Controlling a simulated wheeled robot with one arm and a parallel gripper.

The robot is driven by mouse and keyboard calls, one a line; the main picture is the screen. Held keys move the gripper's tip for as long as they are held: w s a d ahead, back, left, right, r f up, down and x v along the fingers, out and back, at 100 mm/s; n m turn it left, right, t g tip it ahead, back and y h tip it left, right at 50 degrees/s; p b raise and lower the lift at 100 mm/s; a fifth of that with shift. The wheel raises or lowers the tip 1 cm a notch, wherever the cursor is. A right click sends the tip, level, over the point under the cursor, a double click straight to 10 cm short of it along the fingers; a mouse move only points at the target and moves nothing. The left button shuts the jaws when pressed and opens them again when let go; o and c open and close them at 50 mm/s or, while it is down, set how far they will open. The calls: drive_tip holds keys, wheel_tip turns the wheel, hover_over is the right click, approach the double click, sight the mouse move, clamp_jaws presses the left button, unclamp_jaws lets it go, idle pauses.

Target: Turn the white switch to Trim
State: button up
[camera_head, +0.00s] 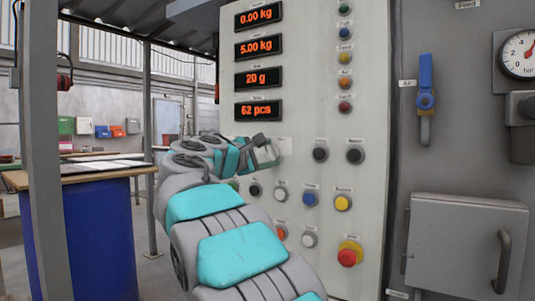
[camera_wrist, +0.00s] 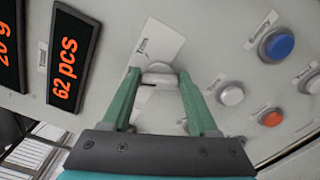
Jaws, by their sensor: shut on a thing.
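The white switch (camera_wrist: 159,76) sits on a white label plate (camera_wrist: 160,45) on the panel in the wrist view. My gripper (camera_wrist: 158,73) has its two green fingers on either side of the switch and is shut on it.
The panel (camera_head: 300,60) carries lit displays, the lowest reading 62 pcs (camera_head: 259,110). Below and right are a black knob (camera_head: 320,154), a blue button (camera_head: 310,199), a yellow button (camera_head: 342,203) and a red emergency knob (camera_head: 348,255). A blue-handled valve (camera_head: 425,100) is farther right.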

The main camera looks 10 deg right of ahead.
drive_tip(key=shift+d+f+m+b, duration=0.15)
drive_tip(key=shift+m+b, duration=0.3)
drive_tip(key=shift+m, duration=0.75)
drive_tip(key=m+b, duration=0.2)
drive_tip(key=m, duration=0.1)
drive_tip(key=shift+f+b, duration=0.3)
drive_tip(key=m+b, duration=0.2)
drive_tip(key=m, duration=0.2)
drive_tip(key=shift+w+m, duration=0.1)
drive_tip(key=shift+m, duration=0.3)
drive_tip(key=shift+m+b, duration=0.3)
drive_tip(key=shift+b, duration=0.05)
drive_tip(key=shift+r, duration=0.1)
drive_tip(key=o, duration=1.4)
drive_tip(key=shift+r, duration=0.1)
